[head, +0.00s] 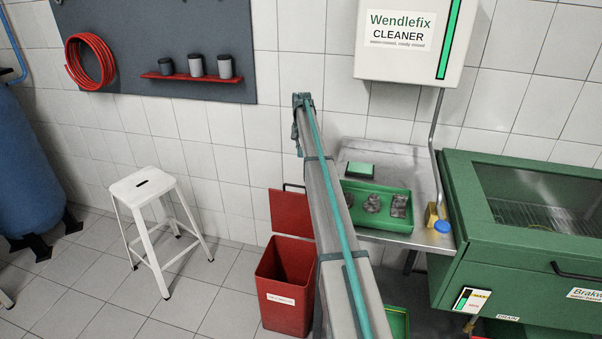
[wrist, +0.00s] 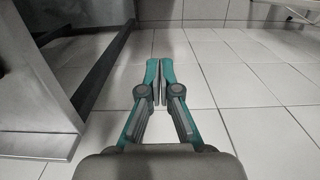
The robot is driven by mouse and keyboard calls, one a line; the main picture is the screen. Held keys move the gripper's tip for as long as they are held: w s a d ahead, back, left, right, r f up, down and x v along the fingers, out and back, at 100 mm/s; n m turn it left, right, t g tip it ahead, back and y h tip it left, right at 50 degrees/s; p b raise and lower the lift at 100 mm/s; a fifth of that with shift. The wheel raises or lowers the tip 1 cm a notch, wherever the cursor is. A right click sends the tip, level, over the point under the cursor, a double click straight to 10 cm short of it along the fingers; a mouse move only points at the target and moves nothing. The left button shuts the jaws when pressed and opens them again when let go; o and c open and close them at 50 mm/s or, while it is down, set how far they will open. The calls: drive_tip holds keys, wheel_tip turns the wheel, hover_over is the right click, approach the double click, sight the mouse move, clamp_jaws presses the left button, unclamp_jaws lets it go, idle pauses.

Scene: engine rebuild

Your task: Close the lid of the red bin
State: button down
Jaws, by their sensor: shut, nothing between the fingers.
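The red bin (head: 283,308) stands on the tiled floor in the head view, left of the steel bench. Its lid (head: 289,211) is open and stands up at the back, so the dark inside shows. A thin dark handle sticks up at the lid's top edge. My arm passes in front of the bin's right side and hides part of it. My gripper (wrist: 160,62) is in the wrist view, shut and empty, with its fingertips together over bare floor. The bin cannot be made out in the wrist view, so the gripper's distance from it is unclear.
A white stool (head: 145,190) stands left of the bin, with clear floor between. A steel bench (head: 415,160) holds a green tray (head: 408,223) of parts. A green washer cabinet (head: 460,230) stands at the right.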

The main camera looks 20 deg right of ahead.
drive_tip(key=s+a+f+p, duration=0.3)
drive_tip(key=s+f, duration=0.1)
drive_tip(key=f, duration=0.6)
drive_tip(key=shift+f+p, duration=0.3)
drive_tip(key=shift+p, duration=0.05)
